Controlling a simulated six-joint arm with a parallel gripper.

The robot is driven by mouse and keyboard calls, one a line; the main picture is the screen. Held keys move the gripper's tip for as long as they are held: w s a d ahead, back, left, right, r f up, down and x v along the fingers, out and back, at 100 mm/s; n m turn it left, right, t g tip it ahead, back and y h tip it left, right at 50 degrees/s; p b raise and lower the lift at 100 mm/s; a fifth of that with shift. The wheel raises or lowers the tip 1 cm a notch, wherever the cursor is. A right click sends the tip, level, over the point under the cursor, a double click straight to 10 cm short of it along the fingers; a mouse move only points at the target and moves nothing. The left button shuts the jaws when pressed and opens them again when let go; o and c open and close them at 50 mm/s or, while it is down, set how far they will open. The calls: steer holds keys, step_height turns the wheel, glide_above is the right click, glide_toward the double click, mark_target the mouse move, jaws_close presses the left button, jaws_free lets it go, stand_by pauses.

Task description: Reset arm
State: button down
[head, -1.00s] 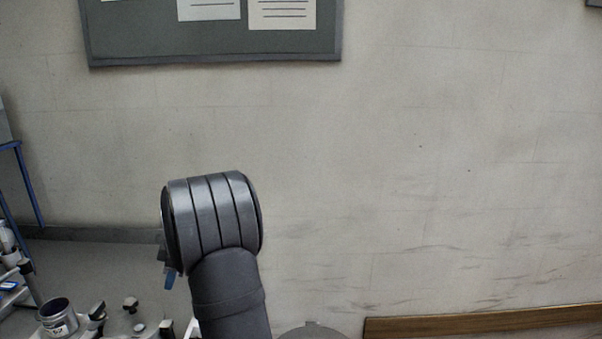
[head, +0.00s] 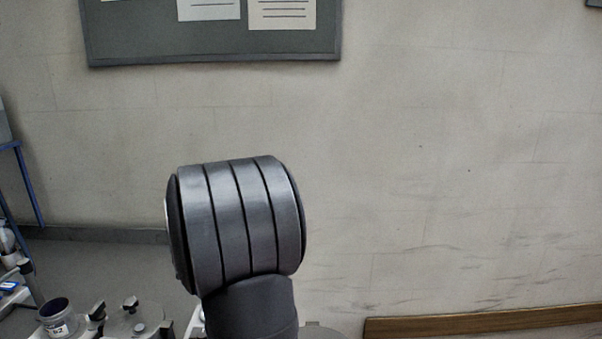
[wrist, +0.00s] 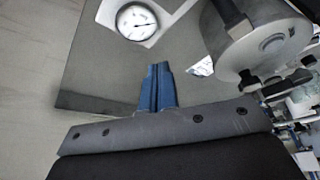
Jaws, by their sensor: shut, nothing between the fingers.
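My gripper (wrist: 157,88) shows in the wrist view as two blue fingers pressed together. It is shut and empty, above a grey surface (wrist: 92,78). In the head view the gripper is hidden; a large grey joint of my arm stands in the lower middle, in front of the wall.
In the wrist view a round dial gauge (wrist: 137,21) is at the top and a metal cylinder (wrist: 243,38) at the upper right. In the head view a labelled pot (head: 58,318) stands among fittings at the lower left. A wooden rail (head: 480,321) runs along the lower right wall.

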steer(key=shift+s+d+m, duration=0.4)
steer(key=shift+s+m, duration=0.05)
steer(key=shift+m, duration=0.15)
steer(key=c, duration=0.9)
jaws_free()
steer(key=shift+c, duration=0.2)
steer(key=o, duration=0.4)
steer(key=shift+a+r, duration=0.15)
steer(key=shift+a, duration=0.2)
steer(key=o, duration=0.5)
steer(key=s+a+r+n, duration=0.1)
steer(key=s+a+r, duration=0.1)
steer(key=a, duration=0.1)
steer(key=s+a+r+n, duration=0.2)
steer(key=a, duration=0.2)
steer(key=s+a+r+n, duration=0.1)
steer(key=a+r, duration=0.1)
steer(key=a, duration=0.2)
steer(key=shift+s+r+n+h, duration=0.4)
steer(key=shift+o, duration=0.2)
steer(key=s+a+r+n+t, duration=0.1)
steer(key=s+a+r+n, duration=0.3)
steer(key=s+a+r, duration=0.45)
steer(key=x, duration=1)
steer(key=shift+h, duration=0.3)
steer(key=shift+d, duration=0.1)
